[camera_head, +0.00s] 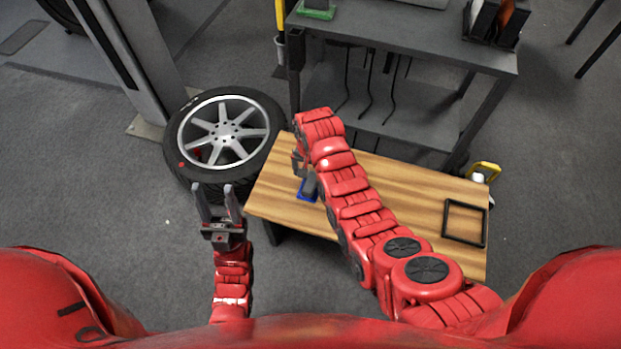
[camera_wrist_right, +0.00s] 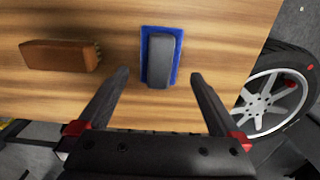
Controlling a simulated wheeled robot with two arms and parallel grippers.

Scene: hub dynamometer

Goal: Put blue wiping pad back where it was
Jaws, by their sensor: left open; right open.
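The blue wiping pad (camera_head: 306,191) with a grey grip on top lies near the left end of the wooden table (camera_head: 400,180). In the right wrist view the pad (camera_wrist_right: 174,57) lies flat on the wood, in line with the gap between my right gripper's fingers (camera_wrist_right: 160,76). That gripper is open and empty, with its fingertips on either side of the pad's near end; contact is not visible. In the head view the right gripper (camera_head: 298,160) is partly hidden by its arm. My left gripper (camera_head: 217,192) is open and empty, left of the table.
A brown brush (camera_wrist_right: 58,55) lies beside the pad. A black rectangular frame (camera_head: 447,217) lies at the table's right end. A wheel with tyre (camera_head: 224,132) is left of the table. A grey workbench (camera_head: 420,48) stands behind, and something yellow (camera_head: 484,170) stands beyond the table's right end.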

